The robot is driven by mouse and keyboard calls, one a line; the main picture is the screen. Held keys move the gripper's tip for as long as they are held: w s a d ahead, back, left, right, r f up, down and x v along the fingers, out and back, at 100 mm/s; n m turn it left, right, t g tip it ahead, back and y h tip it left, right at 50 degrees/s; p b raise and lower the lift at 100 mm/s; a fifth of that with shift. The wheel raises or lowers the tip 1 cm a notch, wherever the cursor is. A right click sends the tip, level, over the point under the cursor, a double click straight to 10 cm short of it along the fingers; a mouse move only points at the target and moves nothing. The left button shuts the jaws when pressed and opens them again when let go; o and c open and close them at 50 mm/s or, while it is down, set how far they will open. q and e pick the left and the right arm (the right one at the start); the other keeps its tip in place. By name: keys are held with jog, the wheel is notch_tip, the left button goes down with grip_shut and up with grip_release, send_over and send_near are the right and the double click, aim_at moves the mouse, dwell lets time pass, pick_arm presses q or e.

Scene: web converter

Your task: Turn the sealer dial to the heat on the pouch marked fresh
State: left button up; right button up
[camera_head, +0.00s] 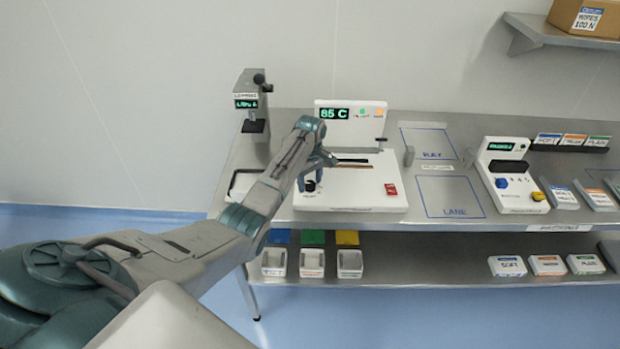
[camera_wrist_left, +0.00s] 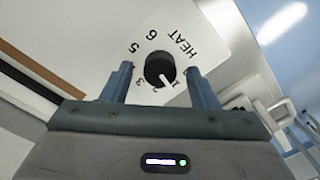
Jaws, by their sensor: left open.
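The white sealer (camera_head: 350,200) stands on the steel bench, with a green display reading 85 C. Its black heat dial (camera_head: 309,186) is at the front left. In the left wrist view the dial (camera_wrist_left: 158,66) sits in a ring of numbers by the word HEAT; its white pointer faces roughly between 1 and 2. My left gripper (camera_head: 320,165) is open just above the dial. In the left wrist view its fingers (camera_wrist_left: 160,80) stand on either side of the dial; contact cannot be told. No pouch is readable as fresh. My right gripper is out of view.
Labelled packs (camera_head: 547,265) lie on the lower shelf, and more (camera_head: 563,197) on the bench at right. Three small bins (camera_head: 312,263) stand below the sealer. A device with a small display (camera_head: 252,100) stands behind my arm. The LANE square (camera_head: 450,197) is bare.

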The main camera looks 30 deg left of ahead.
pick_arm(q)
jog(key=shift+f, duration=0.3)
jog(key=c, duration=1)
